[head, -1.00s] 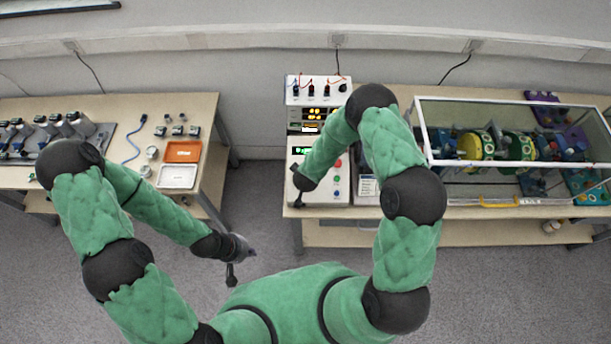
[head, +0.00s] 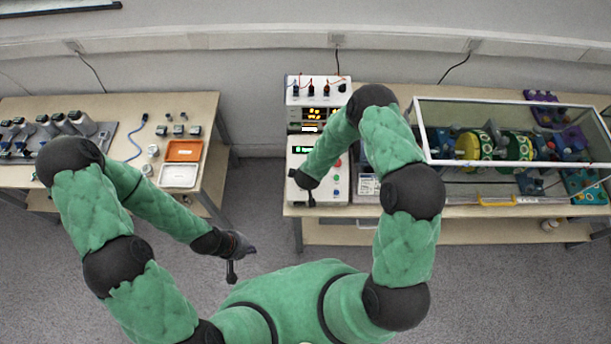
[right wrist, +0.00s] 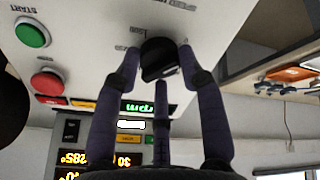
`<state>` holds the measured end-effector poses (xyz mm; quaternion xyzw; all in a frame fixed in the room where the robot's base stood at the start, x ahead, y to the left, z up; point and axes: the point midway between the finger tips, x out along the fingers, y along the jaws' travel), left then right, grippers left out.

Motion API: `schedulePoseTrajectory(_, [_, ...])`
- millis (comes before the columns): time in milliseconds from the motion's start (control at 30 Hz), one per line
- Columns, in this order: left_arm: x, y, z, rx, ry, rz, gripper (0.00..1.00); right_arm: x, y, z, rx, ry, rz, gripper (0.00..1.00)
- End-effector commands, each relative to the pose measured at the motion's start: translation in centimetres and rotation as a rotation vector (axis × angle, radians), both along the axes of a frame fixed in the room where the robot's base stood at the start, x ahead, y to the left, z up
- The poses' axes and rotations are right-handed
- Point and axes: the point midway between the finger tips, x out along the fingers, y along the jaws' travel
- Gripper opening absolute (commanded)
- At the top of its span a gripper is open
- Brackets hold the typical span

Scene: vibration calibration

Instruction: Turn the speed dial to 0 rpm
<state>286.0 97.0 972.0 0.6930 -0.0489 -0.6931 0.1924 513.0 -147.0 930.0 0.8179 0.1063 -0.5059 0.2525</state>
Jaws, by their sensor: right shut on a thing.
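The speed dial (right wrist: 158,58) is a black knob on a light control panel (right wrist: 85,25). My right gripper (right wrist: 160,64) has its fingers around the dial and is shut on it, as the right wrist view shows. In the head view the right forearm and wrist hide the dial. A green-lit rpm display (right wrist: 148,107) shows close to the dial, upside down in the wrist view; its number is not readable. My left gripper (head: 236,260) hangs over the floor between the tables, away from the panel; its fingers are too small to judge.
A green START button (right wrist: 32,33) and a red button (right wrist: 46,85) sit beside the dial. A glass case (head: 515,105) with yellow-green discs stands right of the panel. The left table (head: 115,112) holds an orange tray (head: 184,150) and a white tray (head: 178,175).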

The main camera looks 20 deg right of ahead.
Motion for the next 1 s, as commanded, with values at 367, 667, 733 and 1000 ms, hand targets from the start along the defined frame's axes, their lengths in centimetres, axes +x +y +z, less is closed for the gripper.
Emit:
schedulePoseTrajectory(367, [0.0,0.0,0.0,0.0,0.0,0.0,0.0,0.9,0.1,0.5,-0.002,-0.019,0.007,0.52])
schedulePoseTrajectory(667, [0.0,0.0,0.0,0.0,0.0,0.0,0.0,0.4,0.0,0.2,-0.001,-0.008,0.003,0.63])
schedulePoseTrajectory(733, [0.0,0.0,0.0,0.0,0.0,0.0,0.0,0.3,0.1,0.2,-0.001,-0.006,0.003,0.63])
schedulePoseTrajectory(1000, [0.0,0.0,0.0,0.0,0.0,0.0,0.0,-0.8,0.3,2.3,-0.002,-0.007,0.005,0.63])
